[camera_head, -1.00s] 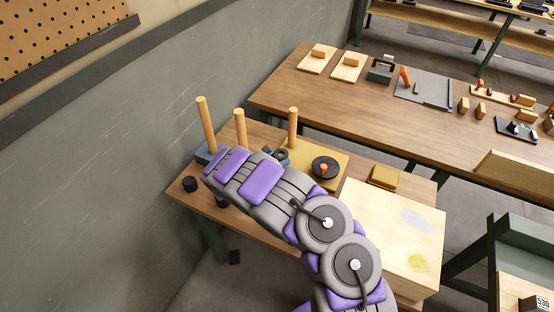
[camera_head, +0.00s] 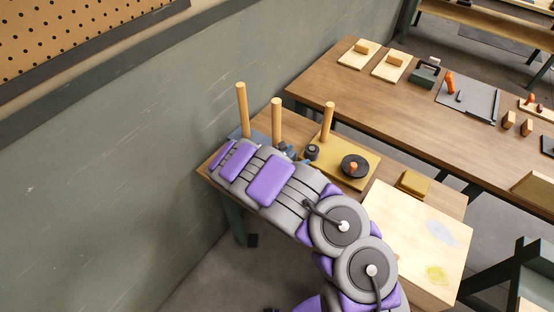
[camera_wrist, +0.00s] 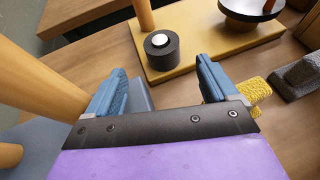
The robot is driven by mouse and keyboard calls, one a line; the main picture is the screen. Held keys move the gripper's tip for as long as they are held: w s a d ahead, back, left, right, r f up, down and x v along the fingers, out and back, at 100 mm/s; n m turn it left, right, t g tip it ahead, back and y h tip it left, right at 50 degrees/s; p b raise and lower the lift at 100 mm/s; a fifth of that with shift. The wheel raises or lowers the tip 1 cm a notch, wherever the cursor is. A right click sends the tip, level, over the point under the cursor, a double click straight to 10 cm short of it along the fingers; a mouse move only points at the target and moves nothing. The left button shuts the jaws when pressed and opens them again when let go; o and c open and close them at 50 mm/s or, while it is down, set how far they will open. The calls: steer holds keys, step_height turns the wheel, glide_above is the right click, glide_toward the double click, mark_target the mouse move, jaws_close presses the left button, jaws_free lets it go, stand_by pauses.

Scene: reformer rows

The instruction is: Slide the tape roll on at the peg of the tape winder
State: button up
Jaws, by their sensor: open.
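The tape winder is a mustard-yellow board (camera_head: 370,184) with an upright wooden peg (camera_head: 328,122) and a black disc (camera_head: 355,166) with an orange knob. A short dark cylinder (camera_head: 312,152) with a pale round top (camera_wrist: 162,42) stands on the board beside the peg's foot. I cannot tell whether it is the tape roll. My gripper (camera_wrist: 165,80) is open, with nothing between its blue fingers. In the wrist view it is just short of the board, with the dark cylinder beyond the fingertips. In the head view my forearm mostly hides the gripper.
Two more wooden posts (camera_head: 241,110) (camera_head: 276,122) stand left of the winder, one close at the wrist view's left. A yellow block (camera_head: 414,183) and a pale wooden box (camera_head: 418,235) are on the right. Behind stands a long bench (camera_head: 400,110). A wall borders the left.

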steer(key=p+v, duration=0.2)
steer(key=v, duration=0.8)
steer(key=s+d+r+m+g+h, duration=0.1)
steer(key=s+d+r+m+g, duration=0.25)
steer(key=d+r+m, duration=0.4)
steer(key=s+d+r+m+g+h, duration=0.1)
steer(key=s+d+r+m+g, duration=0.25)
steer(key=d+r, duration=0.7)
steer(key=s+d+r+m+g+y, duration=0.2)
steer(key=s+d+m, duration=0.15)
steer(key=s, duration=0.35)
steer(key=s+d+r+m+g+y, duration=0.2)
steer(key=s+r+m, duration=0.15)
steer(key=s, duration=0.25)
steer(key=s+a+m+y, duration=0.4)
steer(key=s, duration=0.6)
steer(key=s+a+m+y, duration=0.3)
steer(key=s+a+y, duration=0.1)
steer(key=s, duration=0.7)
steer(key=shift+s+a+r+m+t+y, duration=0.15)
steer(key=shift+a+r+m+t+y, duration=0.2)
steer(key=shift+a, duration=0.35)
